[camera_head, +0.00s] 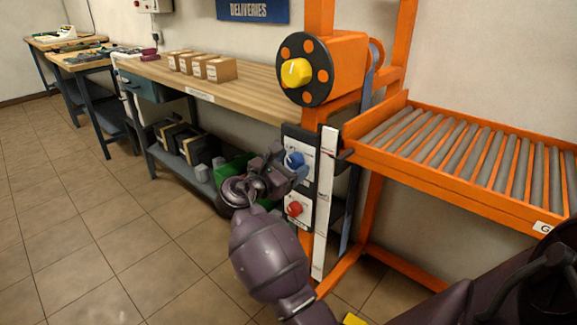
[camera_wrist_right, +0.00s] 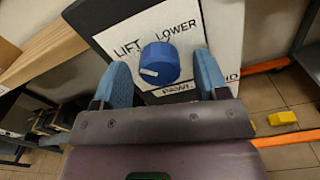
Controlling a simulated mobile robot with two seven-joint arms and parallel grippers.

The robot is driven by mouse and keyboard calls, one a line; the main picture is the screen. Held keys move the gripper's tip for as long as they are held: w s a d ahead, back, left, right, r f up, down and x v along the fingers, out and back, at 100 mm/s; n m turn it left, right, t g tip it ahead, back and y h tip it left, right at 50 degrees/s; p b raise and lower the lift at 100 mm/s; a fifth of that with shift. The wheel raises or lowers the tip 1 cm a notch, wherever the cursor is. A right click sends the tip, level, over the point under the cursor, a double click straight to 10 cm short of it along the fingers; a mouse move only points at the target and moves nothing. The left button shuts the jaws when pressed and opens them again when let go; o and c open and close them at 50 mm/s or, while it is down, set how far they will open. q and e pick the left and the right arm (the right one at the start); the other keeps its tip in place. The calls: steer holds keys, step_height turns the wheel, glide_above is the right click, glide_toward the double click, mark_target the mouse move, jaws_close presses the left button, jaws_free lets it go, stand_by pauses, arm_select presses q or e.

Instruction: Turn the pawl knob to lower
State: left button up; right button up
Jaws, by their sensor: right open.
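The pawl knob is a round blue knob (camera_head: 294,159) on the panel (camera_head: 311,187) of the orange stand. It also shows in the right wrist view (camera_wrist_right: 160,62), below the words LIFT at left and LOWER at right. Its white mark sits at its lower left side, not toward LOWER. My right gripper (camera_head: 289,170) is open at the panel. In the right wrist view its blue fingers (camera_wrist_right: 161,75) stand on either side of the knob, with gaps visible; contact cannot be told. My left gripper is not in view.
A red knob (camera_head: 294,208) sits low on the same panel. A yellow knob (camera_head: 296,73) on an orange drum is above. An orange roller conveyor (camera_head: 470,150) stands to the right, and a wooden bench (camera_head: 225,88) with small boxes is behind at left. Open tiled floor lies at left.

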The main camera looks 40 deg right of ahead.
steer(key=shift+c, duration=0.2)
steer(key=c, duration=0.9)
